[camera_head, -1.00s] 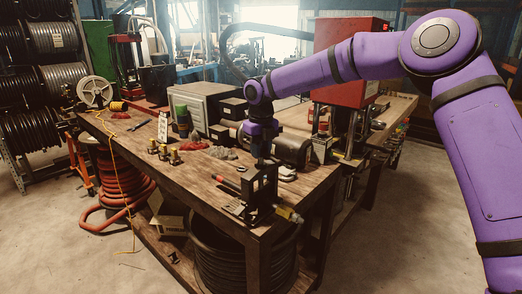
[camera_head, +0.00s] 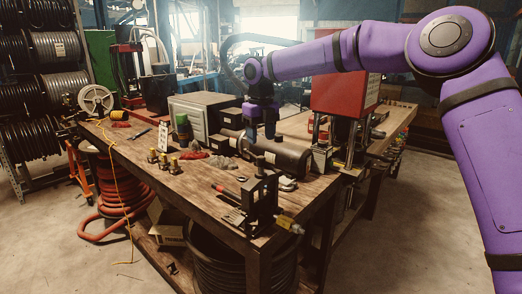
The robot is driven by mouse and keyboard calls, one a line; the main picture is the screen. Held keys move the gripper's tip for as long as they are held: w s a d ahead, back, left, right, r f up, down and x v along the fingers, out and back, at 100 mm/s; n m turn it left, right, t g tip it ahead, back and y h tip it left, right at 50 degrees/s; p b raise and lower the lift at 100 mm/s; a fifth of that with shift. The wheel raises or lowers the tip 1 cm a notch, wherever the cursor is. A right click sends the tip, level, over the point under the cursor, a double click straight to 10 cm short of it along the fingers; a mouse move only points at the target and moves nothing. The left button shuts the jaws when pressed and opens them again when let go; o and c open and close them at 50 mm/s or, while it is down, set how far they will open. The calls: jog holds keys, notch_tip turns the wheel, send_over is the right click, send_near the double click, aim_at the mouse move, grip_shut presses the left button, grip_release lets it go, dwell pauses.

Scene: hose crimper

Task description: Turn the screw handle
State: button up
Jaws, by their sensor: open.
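The black hose crimper (camera_head: 264,203) stands upright at the front corner of the wooden workbench. A small upright piece (camera_head: 260,163) tops its frame; I cannot tell whether this is the screw handle. A yellow-tipped fitting (camera_head: 290,224) sticks out at its front right. A red-gripped rod (camera_head: 226,190) lies at its left; I cannot tell whether it joins the crimper. My gripper (camera_head: 262,134) points down above and behind the crimper in the picture. It is open and empty, apart from the crimper's top.
The workbench (camera_head: 190,190) holds several brass fittings (camera_head: 163,160), a green-topped bottle (camera_head: 182,125), a grey box (camera_head: 203,112) and a dark cylinder (camera_head: 284,157). A red press (camera_head: 340,95) stands behind to the right. The bench left of the crimper is partly clear.

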jog(key=shift+r, duration=1.2)
jog(key=s+d+r+m+t+h, duration=0.1)
jog(key=s+d+r+m, duration=0.4)
jog(key=s+d+m, duration=0.55)
jog(key=s+d+r+m+t+h, duration=0.15)
jog(key=s+d+r+m, duration=0.25)
jog(key=s+d+m, duration=0.65)
jog(key=s+d+f+m+t, duration=0.1)
jog(key=s+d+f+m, duration=0.1)
jog(key=s+m, duration=0.5)
jog(key=s+d+f+m+y, duration=0.1)
jog(key=s+d+m, duration=0.4)
jog(key=s+m, duration=0.2)
jog(key=s+d+f+m+t+y, duration=0.1)
jog(key=s+d+f+m, duration=0.1)
jog(key=s+m, duration=0.4)
jog(key=shift+s+d+f+m+t, duration=0.3)
jog(key=shift+s+d+m+t, duration=0.1)
jog(key=shift+d+m, duration=0.5)
jog(key=shift+y, duration=0.25)
